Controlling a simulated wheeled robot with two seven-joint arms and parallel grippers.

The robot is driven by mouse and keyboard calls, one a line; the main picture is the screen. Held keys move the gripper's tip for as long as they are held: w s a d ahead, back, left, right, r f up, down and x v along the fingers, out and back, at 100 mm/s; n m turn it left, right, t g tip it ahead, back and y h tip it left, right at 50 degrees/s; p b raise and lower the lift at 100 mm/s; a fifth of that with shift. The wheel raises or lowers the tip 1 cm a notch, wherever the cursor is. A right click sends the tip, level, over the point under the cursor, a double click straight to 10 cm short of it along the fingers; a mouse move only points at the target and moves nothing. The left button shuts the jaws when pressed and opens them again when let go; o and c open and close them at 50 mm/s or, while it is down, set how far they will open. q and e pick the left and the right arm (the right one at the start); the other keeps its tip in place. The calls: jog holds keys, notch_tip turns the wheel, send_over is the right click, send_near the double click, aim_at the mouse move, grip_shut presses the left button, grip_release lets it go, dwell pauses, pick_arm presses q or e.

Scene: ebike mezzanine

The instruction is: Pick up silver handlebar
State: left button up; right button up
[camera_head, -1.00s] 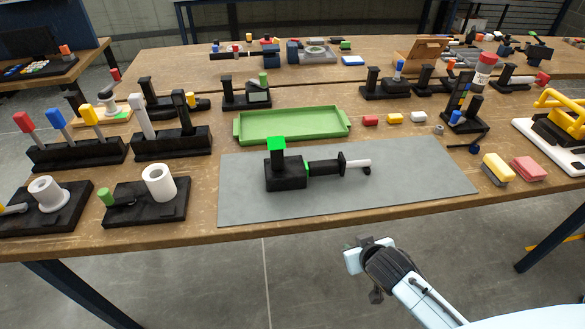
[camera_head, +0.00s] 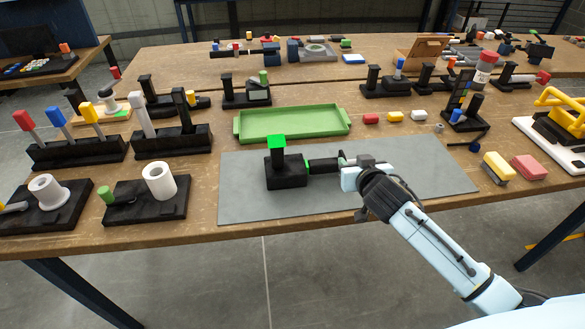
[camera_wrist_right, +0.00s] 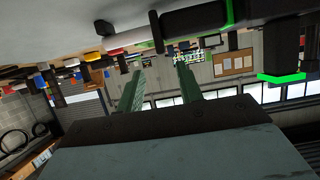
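The silver handlebar lies on the grey mat (camera_head: 240,195), joined in line to a black grip (camera_head: 323,165) on a black block (camera_head: 286,173) with a bright green top (camera_head: 277,142). In the head view my right gripper (camera_head: 349,163) is over its right end and hides most of it. In the right wrist view, which looks upside down, the silver bar (camera_wrist_right: 122,41) and black grip (camera_wrist_right: 190,22) cross the top. The two right fingers (camera_wrist_right: 158,78) are apart there, with nothing between them. The bar appears just above the fingertips. My left gripper is not in view.
A green tray (camera_head: 292,123) lies behind the mat. Small red, yellow and white blocks (camera_head: 395,116) are right of the tray. A yellow block (camera_head: 498,167) and a red block (camera_head: 529,168) lie right of the mat. Black holders (camera_head: 145,201) stand left. The mat's front half is clear.

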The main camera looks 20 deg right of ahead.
aim_at(343, 155)
jog(key=shift+f+x, duration=0.15)
jog(key=shift+x, duration=1.15)
jog(key=shift+f+x, duration=0.15)
jog(key=shift+x, duration=1.2)
jog(key=shift+s+a, duration=0.1)
jog(key=shift+a, duration=0.1)
grip_shut()
jog(key=shift+r, duration=0.15)
